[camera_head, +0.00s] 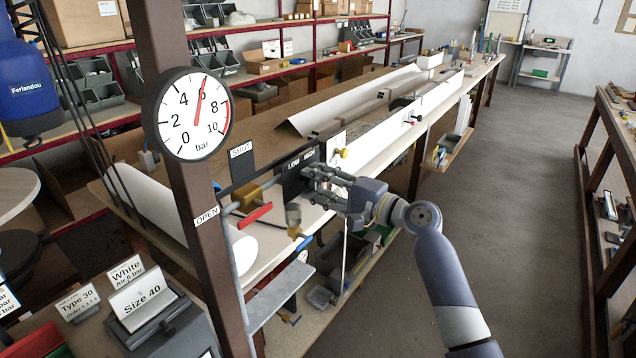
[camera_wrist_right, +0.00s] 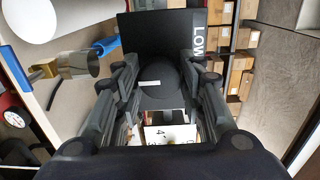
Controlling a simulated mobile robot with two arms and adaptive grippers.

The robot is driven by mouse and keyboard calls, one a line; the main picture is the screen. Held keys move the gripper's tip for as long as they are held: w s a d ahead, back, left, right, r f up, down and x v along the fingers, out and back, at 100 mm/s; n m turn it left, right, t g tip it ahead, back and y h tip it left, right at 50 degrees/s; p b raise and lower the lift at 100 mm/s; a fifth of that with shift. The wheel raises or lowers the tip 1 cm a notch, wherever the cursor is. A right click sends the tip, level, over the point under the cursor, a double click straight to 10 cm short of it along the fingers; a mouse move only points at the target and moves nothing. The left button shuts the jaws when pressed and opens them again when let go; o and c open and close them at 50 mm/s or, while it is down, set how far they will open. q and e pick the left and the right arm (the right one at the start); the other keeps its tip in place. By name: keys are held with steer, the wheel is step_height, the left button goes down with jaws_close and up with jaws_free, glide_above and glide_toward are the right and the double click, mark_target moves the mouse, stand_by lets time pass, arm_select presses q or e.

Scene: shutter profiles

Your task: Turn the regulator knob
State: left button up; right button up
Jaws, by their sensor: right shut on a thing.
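The dark round knob (camera_wrist_right: 158,84) with a white mark sits in front of the plate. My right gripper (camera_head: 314,186) reaches in from the right, and its fingers (camera_wrist_right: 168,82) stand on both sides of the knob, shut on it. The gripper hides the knob in the head view. The pressure gauge (camera_head: 184,130) on the brown post has its red needle near 6 bar. My left gripper is not in view.
A brass valve with a red lever (camera_head: 254,216) lies left of the plate, between the SHUT label (camera_head: 241,150) and OPEN label (camera_head: 206,216). The floor (camera_head: 500,200) at right is clear.

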steer(key=o, duration=1)
steer(key=shift+o, duration=0.2)
steer(key=v, duration=1.2)
steer(key=shift+w+f, duration=0.1)
